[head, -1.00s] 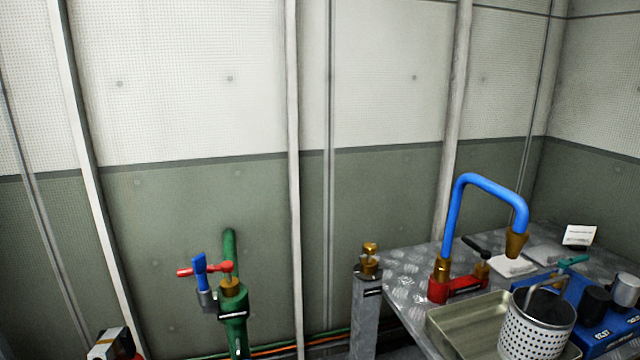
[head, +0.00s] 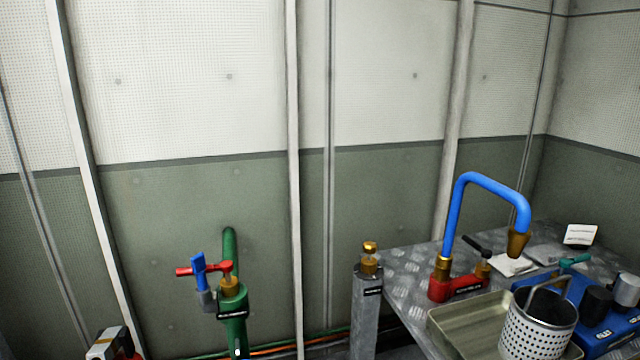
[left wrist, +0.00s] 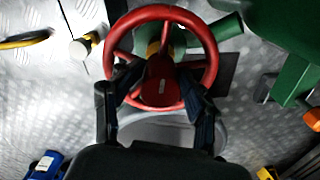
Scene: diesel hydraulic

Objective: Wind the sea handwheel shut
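A red handwheel (left wrist: 214,60) with a red hub (left wrist: 160,80) fills the upper middle of the left wrist view. A green pipe or valve body (left wrist: 226,27) shows behind its rim. My left gripper (left wrist: 162,84) reaches to the wheel with its two dark fingers apart, one on each side of the hub. The fingertips overlap the wheel near its spokes; whether they touch it I cannot tell. No name label on the wheel is readable. The wheel and my left gripper do not show in the head view. My right gripper is in neither view.
A green standpipe (head: 233,310) with a red lever and blue handle (head: 200,270) stands by the wall. A grey post (head: 366,310) stands beside a metal bench (head: 400,262), which bears a blue spout (head: 487,180), tray (head: 447,320) and perforated basket (head: 535,332). Green parts (left wrist: 290,75) flank the wheel.

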